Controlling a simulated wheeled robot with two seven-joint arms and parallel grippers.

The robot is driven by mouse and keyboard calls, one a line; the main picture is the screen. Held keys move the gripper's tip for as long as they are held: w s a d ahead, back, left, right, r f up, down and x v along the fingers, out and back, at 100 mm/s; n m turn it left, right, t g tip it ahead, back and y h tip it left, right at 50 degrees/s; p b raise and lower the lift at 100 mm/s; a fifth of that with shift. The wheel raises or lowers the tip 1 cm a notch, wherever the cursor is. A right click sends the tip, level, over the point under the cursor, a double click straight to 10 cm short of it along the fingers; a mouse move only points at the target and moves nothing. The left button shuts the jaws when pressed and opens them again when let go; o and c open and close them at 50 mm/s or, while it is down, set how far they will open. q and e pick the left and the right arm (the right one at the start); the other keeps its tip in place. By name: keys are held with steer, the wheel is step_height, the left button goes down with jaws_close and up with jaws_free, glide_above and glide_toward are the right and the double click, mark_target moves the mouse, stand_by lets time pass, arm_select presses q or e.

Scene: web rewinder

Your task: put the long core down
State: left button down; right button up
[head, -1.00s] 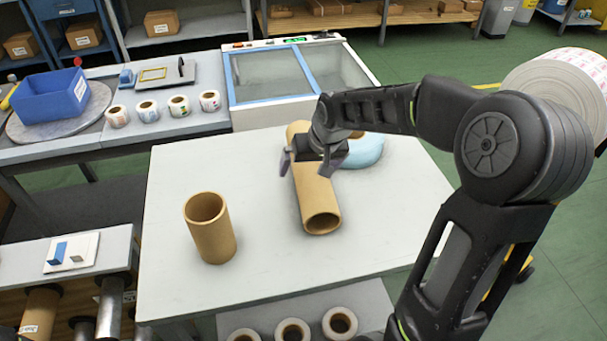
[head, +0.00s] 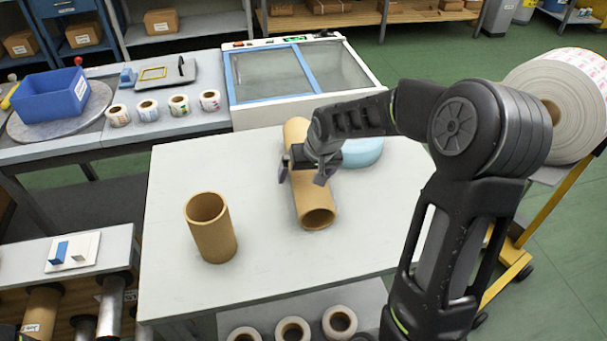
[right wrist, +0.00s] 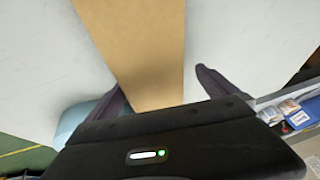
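The long core (head: 307,196), a brown cardboard tube, lies on the white table (head: 265,285) with its open end towards me. It also shows in the right wrist view (right wrist: 140,45). My right gripper (head: 304,174) is over its middle, with one finger on each side. In the right wrist view the gripper (right wrist: 165,95) is open. Its right finger stands clear of the tube, and its left finger is close beside the tube's edge. The wrist hides part of the tube. My left gripper is not in view.
A shorter brown core (head: 211,230) stands upright to the left. A light blue round thing (head: 362,152) lies right of the long core, partly behind my arm. A glass-topped machine (head: 300,75) stands behind the table. The table's front and right are clear.

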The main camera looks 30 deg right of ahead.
steer(key=c, duration=1.7)
step_height(320, 180, up, 10)
steer(key=shift+r, duration=0.1)
stand_by(0.3)
